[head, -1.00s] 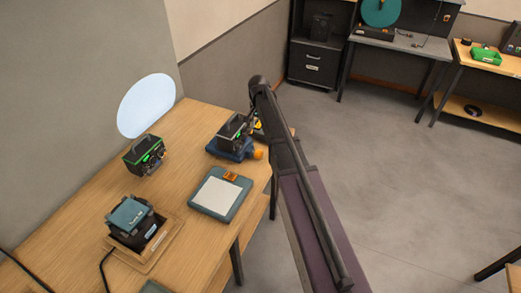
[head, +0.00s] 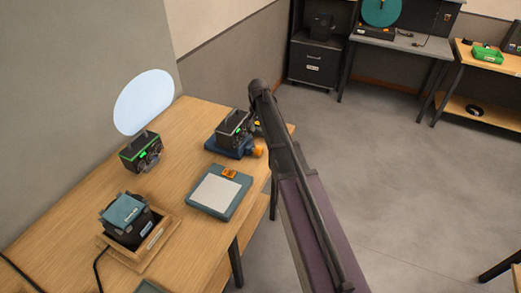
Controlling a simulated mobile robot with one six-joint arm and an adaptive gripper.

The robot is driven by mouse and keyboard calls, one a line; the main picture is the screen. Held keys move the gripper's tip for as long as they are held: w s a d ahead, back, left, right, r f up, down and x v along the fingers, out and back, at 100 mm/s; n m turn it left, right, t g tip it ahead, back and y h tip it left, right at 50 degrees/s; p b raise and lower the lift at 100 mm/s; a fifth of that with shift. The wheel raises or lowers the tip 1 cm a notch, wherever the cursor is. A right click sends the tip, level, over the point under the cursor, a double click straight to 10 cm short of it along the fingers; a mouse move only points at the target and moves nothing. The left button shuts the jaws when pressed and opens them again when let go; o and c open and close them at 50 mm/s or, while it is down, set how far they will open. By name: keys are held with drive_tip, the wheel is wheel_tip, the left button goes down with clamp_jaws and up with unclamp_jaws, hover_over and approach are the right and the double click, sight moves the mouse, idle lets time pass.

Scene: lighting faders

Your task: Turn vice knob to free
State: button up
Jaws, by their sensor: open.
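The vice (head: 224,148) is a blue block on the wooden bench, near its right edge. A dark box with a handle and a green edge (head: 233,124) sits in it. The orange vice knob (head: 258,150) sticks out of the vice's right side; its exact angle is too small to tell. My gripper (head: 254,124) is small and dark, just right of the box and above the knob. It is partly hidden by my arm, and its fingers are hard to make out. It is open, with no visible contact with the knob.
A teal tray with a white pad (head: 216,192) lies in front of the vice. A second green-edged box (head: 140,152) stands at the left, by a round white disc (head: 144,100). A dark device sits in a wooden tray (head: 128,258). The floor at right is clear.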

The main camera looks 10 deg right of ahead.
sight(259, 148)
drive_tip(key=shift+f+b, duration=4.5)
drive_tip(key=shift+f, duration=0.3)
drive_tip(key=shift+c, duration=0.2)
clamp_jaws()
drive_tip(key=shift+d, duration=0.15)
drive_tip(key=shift+s, duration=0.1)
